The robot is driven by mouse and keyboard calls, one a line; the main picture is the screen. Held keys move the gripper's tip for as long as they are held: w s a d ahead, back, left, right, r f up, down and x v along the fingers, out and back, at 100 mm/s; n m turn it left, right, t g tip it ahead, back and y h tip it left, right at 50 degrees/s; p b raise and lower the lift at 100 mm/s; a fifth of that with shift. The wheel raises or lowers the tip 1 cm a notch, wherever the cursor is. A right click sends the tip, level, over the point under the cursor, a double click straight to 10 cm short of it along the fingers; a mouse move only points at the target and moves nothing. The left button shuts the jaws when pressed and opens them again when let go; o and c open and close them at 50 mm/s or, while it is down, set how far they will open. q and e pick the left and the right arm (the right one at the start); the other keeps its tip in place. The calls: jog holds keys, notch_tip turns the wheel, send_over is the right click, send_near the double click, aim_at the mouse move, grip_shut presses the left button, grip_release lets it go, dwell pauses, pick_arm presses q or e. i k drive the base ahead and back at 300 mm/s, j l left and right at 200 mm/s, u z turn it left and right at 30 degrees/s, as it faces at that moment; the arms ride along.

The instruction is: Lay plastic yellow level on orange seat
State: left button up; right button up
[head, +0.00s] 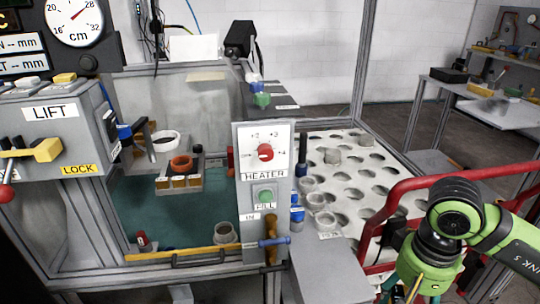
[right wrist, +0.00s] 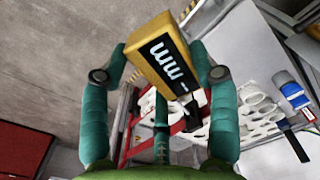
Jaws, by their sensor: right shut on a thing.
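My right gripper (right wrist: 160,65) is shut on a yellow block with a black face marked "mm" (right wrist: 164,50), which I take for the level. It sits tilted between the two teal fingers. In the head view my right gripper (head: 402,292) hangs at the lower right, cut off by the bottom edge, and the level is not visible there. An orange ring (head: 181,163), possibly the orange seat, is on a small rack inside the teal-floored bay at left centre, far from my right gripper. My left gripper is in neither view.
A heater panel (head: 264,165) stands between the bay and a white perforated board (head: 350,190). A red rail (head: 455,183) passes near my right arm. A yellow bar (head: 183,254) edges the bay's front. A lift box (head: 55,130) stands at left.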

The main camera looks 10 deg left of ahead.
aim_at(181, 161)
jog(key=l+u, duration=0.1)
jog(key=u, duration=1.25)
